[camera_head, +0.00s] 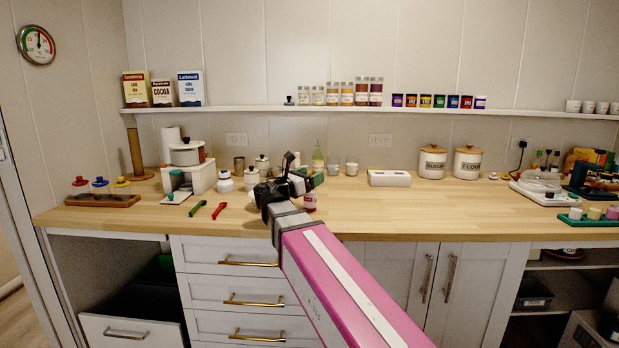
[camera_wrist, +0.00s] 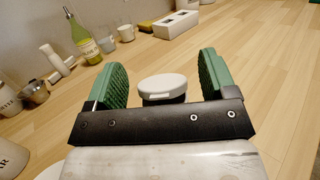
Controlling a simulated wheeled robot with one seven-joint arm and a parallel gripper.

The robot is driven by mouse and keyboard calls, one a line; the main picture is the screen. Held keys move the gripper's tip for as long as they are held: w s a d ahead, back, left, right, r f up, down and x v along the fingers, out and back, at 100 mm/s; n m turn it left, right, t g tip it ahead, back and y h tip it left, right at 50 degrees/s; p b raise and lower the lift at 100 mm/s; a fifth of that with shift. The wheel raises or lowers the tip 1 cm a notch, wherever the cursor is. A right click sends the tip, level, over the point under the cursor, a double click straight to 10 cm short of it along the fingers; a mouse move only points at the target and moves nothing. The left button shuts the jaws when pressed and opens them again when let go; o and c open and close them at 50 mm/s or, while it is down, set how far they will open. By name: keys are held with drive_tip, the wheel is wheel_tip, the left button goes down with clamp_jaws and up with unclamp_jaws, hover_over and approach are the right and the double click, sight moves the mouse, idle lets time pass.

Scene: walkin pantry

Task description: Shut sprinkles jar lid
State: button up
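A small jar with a pinkish-red body (camera_head: 310,202), which looks like the sprinkles jar, stands on the wooden counter beside the end of my arm. In the wrist view a white rounded lid (camera_wrist: 163,84) with a small front tab sits over a dark part, between my fingers. My gripper (camera_wrist: 160,80) is open, its green pads on either side of the lid with gaps showing. In the head view my gripper (camera_head: 303,181) is at the jar, partly hidden by my own wrist. The lid's exact angle and the jar's lower part are hard to make out.
A green bottle (camera_wrist: 83,40), cups (camera_wrist: 125,33) and a white box (camera_wrist: 176,25) stand behind. The counter (camera_head: 430,208) right of the jar is clear.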

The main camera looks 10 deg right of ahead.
drive_tip(key=shift+a, duration=0.1)
drive_tip(key=v, duration=1)
drive_tip(key=shift+s+a, duration=0.25)
drive_tip(key=shift+f, duration=0.1)
